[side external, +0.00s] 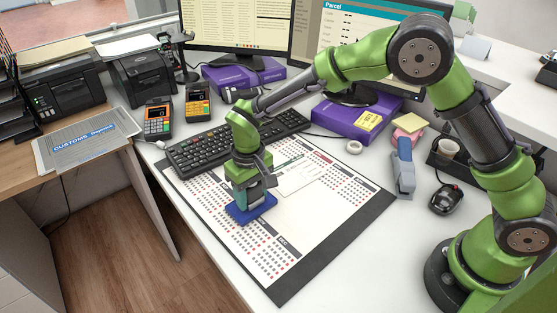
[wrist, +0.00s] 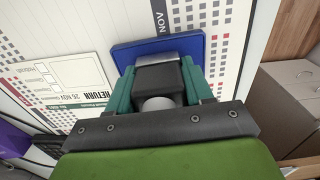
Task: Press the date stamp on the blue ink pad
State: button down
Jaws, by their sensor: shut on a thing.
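The blue ink pad (side external: 240,214) lies on the calendar desk mat in the side view. In the wrist view the pad (wrist: 191,47) shows at the top middle, beyond the stamp. My gripper (side external: 250,192) points down over the pad. In the wrist view its teal fingers (wrist: 160,92) are closed on both sides of the date stamp (wrist: 158,75), which has a black body and a grey lower edge. The stamp is over or on the pad; I cannot tell whether its face touches the ink. The stamp is mostly hidden by the fingers in the side view.
A white form (side external: 297,177) lies on the calendar mat (side external: 318,234) to the right of the pad. A keyboard (side external: 205,149) is behind. The mat's front is clear.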

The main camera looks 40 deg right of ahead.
jog(key=shift+f, duration=0.25)
dwell(0.4)
jog(key=shift+r, duration=3.05)
